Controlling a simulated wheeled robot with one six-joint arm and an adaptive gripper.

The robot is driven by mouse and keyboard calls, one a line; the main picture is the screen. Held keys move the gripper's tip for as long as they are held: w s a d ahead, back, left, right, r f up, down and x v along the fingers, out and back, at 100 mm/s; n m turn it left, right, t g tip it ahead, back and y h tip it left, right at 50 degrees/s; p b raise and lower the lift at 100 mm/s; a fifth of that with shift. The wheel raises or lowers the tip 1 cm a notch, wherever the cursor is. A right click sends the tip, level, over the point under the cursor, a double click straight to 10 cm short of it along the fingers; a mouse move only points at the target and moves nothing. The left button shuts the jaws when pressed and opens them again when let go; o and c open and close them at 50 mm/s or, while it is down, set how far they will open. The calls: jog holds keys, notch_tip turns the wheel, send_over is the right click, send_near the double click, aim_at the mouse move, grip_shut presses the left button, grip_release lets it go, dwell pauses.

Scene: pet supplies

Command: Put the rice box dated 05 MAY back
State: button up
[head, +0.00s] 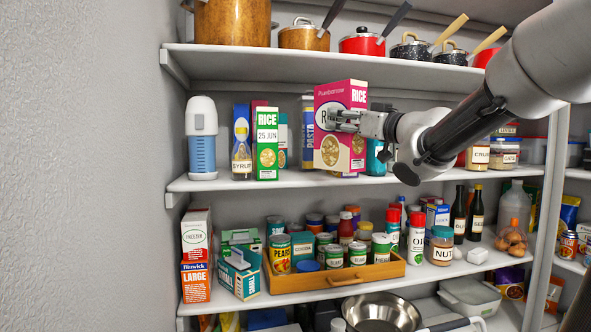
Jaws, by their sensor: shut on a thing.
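A pink rice box (339,150) is held upright in front of the second shelf from the top. My gripper (348,121) comes in from the right and is shut on the pink rice box at its upper part. A finger covers part of its front; I cannot read a date on it. A green rice box (267,160) marked 25 JUN stands on the shelf (225,183) to the left. I cannot tell whether the pink box touches the shelf.
A blue syrup box (241,168) and a blue-and-white container (202,140) stand left of the green box. A pasta container (307,152) is partly hidden behind the pink box, and a teal jar (377,158) stands to its right. Cans fill a wooden tray (335,280) below. Pots stand above.

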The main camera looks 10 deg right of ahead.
jog(key=w+a+f, duration=0.1)
jog(key=w+a, duration=0.2)
jog(key=w, duration=0.5)
jog(key=w+a+f, duration=0.2)
jog(key=w+a, duration=0.2)
jog(key=w, duration=0.4)
jog(key=shift+w+f, duration=0.2)
jog(key=shift+f, duration=0.15)
jog(key=o, duration=1.1)
jog(key=shift+f, duration=0.15)
jog(key=shift+o, duration=0.2)
